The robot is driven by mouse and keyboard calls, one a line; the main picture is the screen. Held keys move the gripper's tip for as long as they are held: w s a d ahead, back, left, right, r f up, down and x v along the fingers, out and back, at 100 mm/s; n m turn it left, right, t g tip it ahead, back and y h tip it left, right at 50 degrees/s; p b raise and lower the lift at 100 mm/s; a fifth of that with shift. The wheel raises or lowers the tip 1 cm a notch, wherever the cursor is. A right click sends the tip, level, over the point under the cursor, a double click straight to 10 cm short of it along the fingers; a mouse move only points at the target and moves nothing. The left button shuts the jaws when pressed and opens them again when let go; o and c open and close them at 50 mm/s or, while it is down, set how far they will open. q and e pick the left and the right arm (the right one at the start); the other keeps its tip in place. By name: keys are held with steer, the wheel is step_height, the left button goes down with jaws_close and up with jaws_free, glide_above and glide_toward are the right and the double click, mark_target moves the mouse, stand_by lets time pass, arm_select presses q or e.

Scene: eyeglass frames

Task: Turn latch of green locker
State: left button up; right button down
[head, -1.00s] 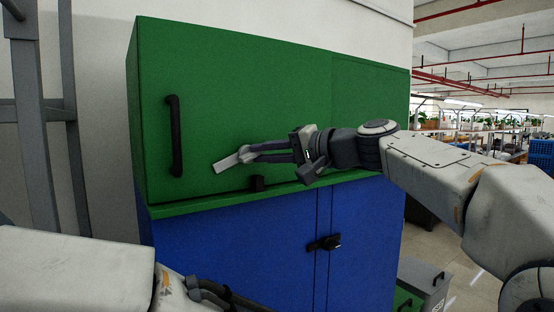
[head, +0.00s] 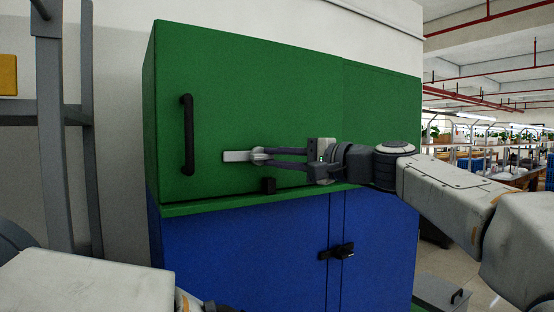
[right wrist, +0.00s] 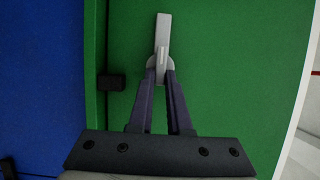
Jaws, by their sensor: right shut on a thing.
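The green locker (head: 255,80) stands on top of a blue cabinet. Its latch (head: 236,156) is a light grey lever on the green front, lying about level in the head view. My right gripper (head: 260,155) comes in from the right, its fingers nearly level, and is shut on the latch. In the right wrist view the latch (right wrist: 162,35) sticks out beyond the closed fingertips (right wrist: 160,74), which hide its inner end. My left arm shows at the lower left of the head view, but its gripper is out of view.
A black vertical handle (head: 188,134) is on the locker's left side. A small black block (head: 268,186) sits on its lower edge, below my fingers. The blue cabinet (head: 240,250) has a black latch (head: 338,251). A grey rack (head: 52,130) stands at the left.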

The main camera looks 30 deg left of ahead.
steer(key=shift+f, duration=0.1)
steer(key=c, duration=0.9)
jaws_free()
steer(key=shift+o, duration=0.2)
steer(key=s+d+b, duration=0.1)
steer(key=d+b, duration=0.3)
steer(key=d, duration=0.6)
steer(key=shift+d+b, duration=0.2)
steer(key=shift+b, duration=0.15)
steer(key=shift+s, duration=0.1)
